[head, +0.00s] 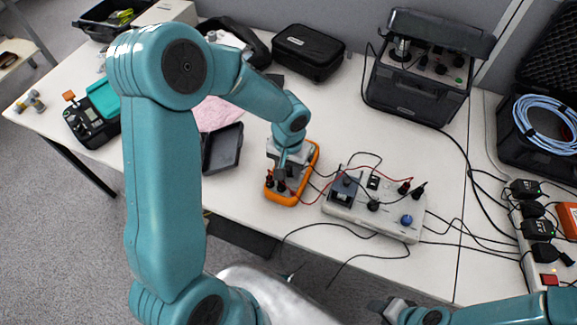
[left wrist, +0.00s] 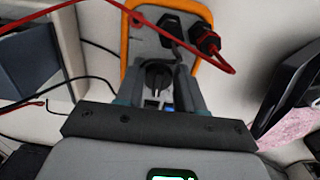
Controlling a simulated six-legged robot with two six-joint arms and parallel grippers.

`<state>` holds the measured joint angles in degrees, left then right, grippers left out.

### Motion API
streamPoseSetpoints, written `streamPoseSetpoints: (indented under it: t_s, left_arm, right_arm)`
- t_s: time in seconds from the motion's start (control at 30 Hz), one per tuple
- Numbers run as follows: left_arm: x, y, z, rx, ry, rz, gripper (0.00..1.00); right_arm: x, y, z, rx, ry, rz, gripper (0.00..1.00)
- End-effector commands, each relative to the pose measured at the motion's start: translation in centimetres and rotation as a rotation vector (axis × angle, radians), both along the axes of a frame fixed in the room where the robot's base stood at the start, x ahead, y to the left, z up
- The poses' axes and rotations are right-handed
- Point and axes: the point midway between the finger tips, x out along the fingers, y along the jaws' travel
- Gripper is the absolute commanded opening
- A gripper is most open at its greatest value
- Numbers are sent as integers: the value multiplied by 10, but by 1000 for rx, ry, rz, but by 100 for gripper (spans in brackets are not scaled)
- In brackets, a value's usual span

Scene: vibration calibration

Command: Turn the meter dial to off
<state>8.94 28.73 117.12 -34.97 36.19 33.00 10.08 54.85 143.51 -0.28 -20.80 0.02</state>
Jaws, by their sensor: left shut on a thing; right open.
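The meter (head: 313,163) has an orange case and lies flat on the white table near its front edge, with leads plugged in. It also shows in the left wrist view (left wrist: 213,82), where its round dark dial (left wrist: 155,76) is near the centre. My left gripper (head: 281,172) reaches down over the meter from above and hides most of its face in the head view. In the left wrist view its fingers are on both sides of the dial, shut on it. The dial's markings are too small to read. My right gripper (head: 385,307) is open and empty beyond the front edge.
A pale control box (head: 388,220) with knobs and red and black leads stands right of the meter. A black tray (head: 222,148) and pink cloth (head: 215,113) lie to the left. Loose cables (head: 340,235) cross the table front. A large dark case unit (head: 415,92) stands behind.

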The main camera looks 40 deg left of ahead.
Motion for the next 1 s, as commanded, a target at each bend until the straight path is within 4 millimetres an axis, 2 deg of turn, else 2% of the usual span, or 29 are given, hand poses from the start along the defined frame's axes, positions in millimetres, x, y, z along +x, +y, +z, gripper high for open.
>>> streamPoseSetpoints:
  t_s: [0.27,0.6,1.0]
  left_arm:
    - [1,-1,-4,1,-3,104,7]
    - [3,-4,-4,-1,-5,369,7]
    - [5,-7,-1,-1,-4,616,7]
  right_arm:
    - [0,0,-21,0,0,0,49]
    - [0,0,-57,0,0,0,49]
    - [0,0,-79,0,0,0,49]
